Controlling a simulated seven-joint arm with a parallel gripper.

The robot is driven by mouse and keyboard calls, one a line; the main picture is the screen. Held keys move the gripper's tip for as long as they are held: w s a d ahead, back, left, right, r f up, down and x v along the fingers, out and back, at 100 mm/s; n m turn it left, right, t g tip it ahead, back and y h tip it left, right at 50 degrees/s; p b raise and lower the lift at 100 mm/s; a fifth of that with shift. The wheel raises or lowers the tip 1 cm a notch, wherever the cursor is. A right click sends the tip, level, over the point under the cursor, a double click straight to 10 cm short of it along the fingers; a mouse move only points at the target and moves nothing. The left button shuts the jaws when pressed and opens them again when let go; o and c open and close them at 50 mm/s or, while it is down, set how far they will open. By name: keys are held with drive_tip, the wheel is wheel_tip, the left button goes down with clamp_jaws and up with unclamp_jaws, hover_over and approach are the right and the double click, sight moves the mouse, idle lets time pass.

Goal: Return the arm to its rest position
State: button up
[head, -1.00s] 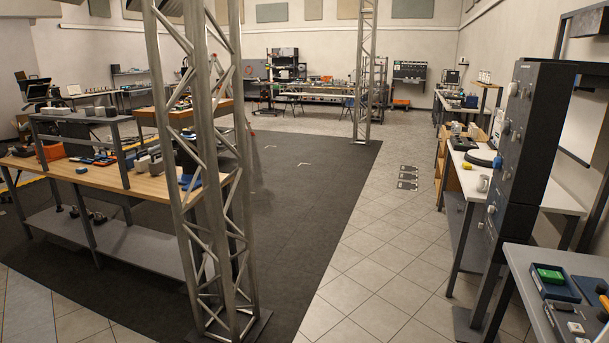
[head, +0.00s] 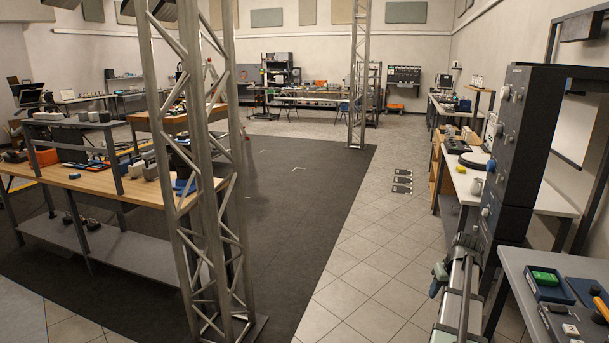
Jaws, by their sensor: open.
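Part of my own arm (head: 460,295) rises from the bottom edge at the lower right in the head view. It shows as a pale grey link with dark bands and a darker joint at its upper end. The arm stands over the tiled floor, left of the grey workbench. I cannot make out my gripper or its fingers in this view. No object is seen held by the part of the arm that shows.
A metal truss tower (head: 205,200) stands left of centre on the dark mat (head: 300,210). A wooden-topped bench (head: 80,180) is at the left.

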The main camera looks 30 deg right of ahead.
drive_tip(key=w+a+f+n, duration=0.1)
drive_tip(key=w+a+f, duration=0.35)
drive_tip(key=a, duration=0.55)
drive_tip(key=w+a+f+n+g+y, duration=0.1)
drive_tip(key=w+a+f, duration=0.3)
drive_tip(key=a, duration=0.6)
drive_tip(key=w+a+f+n, duration=0.1)
drive_tip(key=w+a+f, duration=0.3)
drive_tip(key=a, duration=0.5)
drive_tip(key=s+a+f+n+g, duration=0.15)
drive_tip(key=a+f, duration=0.25)
drive_tip(key=a, duration=0.5)
drive_tip(key=s+a+f, duration=0.3)
drive_tip(key=a, duration=0.6)
drive_tip(key=s+a+f+n, duration=0.15)
drive_tip(key=a+f, duration=0.25)
drive_tip(key=a, duration=0.5)
drive_tip(key=s+f+g, duration=0.3)
drive_tip(key=s+f, duration=0.7)
drive_tip(key=s, duration=0.5)
drive_tip(key=s+f+g, duration=0.4)
drive_tip(key=s+f, duration=0.6)
drive_tip(key=s, duration=0.5)
drive_tip(key=shift+f, duration=0.3)
